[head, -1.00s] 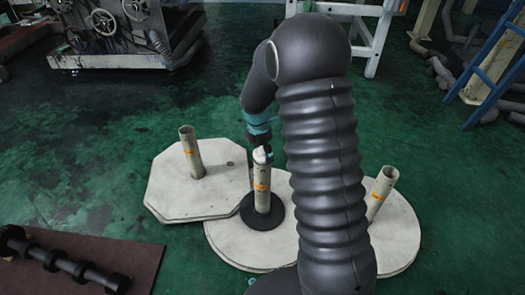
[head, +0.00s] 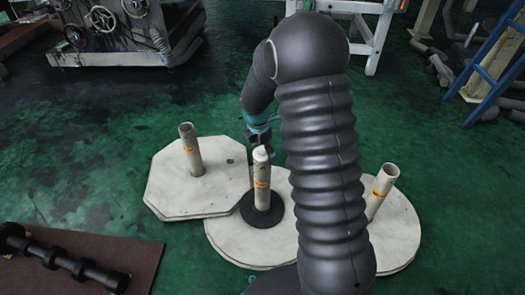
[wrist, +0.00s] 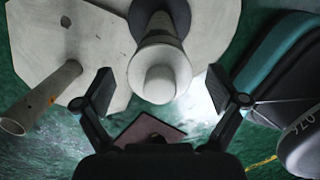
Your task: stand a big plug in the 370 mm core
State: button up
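A pale core with an orange label (head: 262,190) stands upright on a dark disc in the middle of the head view. A white rounded plug (head: 261,154) sits upright in its top; it also shows from above in the wrist view (wrist: 160,84). The label's figures are too small to read, so I cannot tell the core's length. My gripper (head: 258,138) is just behind and above the plug, partly hidden by it. In the wrist view my gripper (wrist: 158,78) has its fingers wide apart on either side of the plug, touching nothing visible.
Another labelled core (head: 191,152) stands at left on an octagonal board (head: 175,198). A third (head: 382,190) stands at right on a round board (head: 395,250), partly behind my arm. Dark rollers (head: 60,262) lie on a brown mat (head: 135,262) at lower left.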

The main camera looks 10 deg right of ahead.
notch_tip(320, 180, up, 12)
jog(key=a, duration=0.1)
jog(key=shift+s+a, duration=0.2)
jog(key=shift+s, duration=0.05)
dwell(0.4)
